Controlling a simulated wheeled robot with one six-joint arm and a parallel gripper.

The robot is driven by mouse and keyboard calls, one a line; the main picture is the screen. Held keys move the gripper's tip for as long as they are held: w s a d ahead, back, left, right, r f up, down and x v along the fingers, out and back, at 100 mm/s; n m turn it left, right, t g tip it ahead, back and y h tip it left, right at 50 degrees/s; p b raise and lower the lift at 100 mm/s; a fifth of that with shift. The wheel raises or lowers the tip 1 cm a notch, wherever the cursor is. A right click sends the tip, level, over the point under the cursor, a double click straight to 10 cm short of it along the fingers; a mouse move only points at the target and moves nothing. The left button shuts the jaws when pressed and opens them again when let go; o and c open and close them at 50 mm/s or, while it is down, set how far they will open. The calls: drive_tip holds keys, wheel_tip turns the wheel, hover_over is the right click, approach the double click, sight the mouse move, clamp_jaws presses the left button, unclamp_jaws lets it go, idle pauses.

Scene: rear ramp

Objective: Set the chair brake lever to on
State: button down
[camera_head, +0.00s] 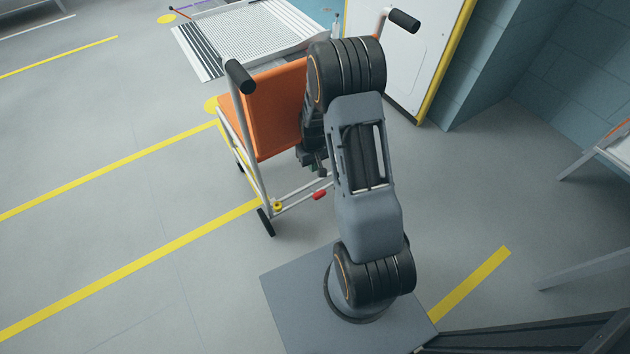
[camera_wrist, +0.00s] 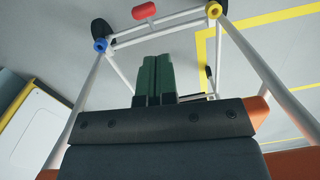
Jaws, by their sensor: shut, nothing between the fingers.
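The chair (camera_head: 275,110) has an orange back, a white tube frame and black push grips. A red lever grip (camera_head: 320,194) sits low at its rear, by the lower cross tubes. A yellow collar (camera_head: 278,205) is on the frame to its left. In the wrist view the red grip (camera_wrist: 144,11) lies between a blue collar (camera_wrist: 101,45) and the yellow collar (camera_wrist: 214,10), nearer the blue one. My gripper (camera_wrist: 156,80) has its green-padded fingers together and empty, apart from the red grip. In the head view my arm hides the chair's right side and the blue collar.
A ramp (camera_head: 250,35) lies beyond the chair, and a white panel with a yellow edge (camera_head: 445,60) stands behind it. A grey bench-like frame (camera_head: 595,155) is at the right. The floor left of the chair is open, with yellow lines.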

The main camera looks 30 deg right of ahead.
drive_tip(key=shift+n+t, duration=0.6)
drive_tip(key=shift+n, duration=0.1)
drive_tip(key=w+d+f, duration=0.1)
drive_tip(key=f, duration=0.5)
drive_tip(key=w+d+f, duration=0.1)
drive_tip(key=f, duration=0.5)
drive_tip(key=w+d+f+b, duration=0.1)
drive_tip(key=w+f, duration=0.1)
drive_tip(key=f, duration=0.5)
drive_tip(key=shift+w+d, duration=0.1)
drive_tip(key=shift+w+f, duration=0.1)
drive_tip(key=shift+f, duration=0.8)
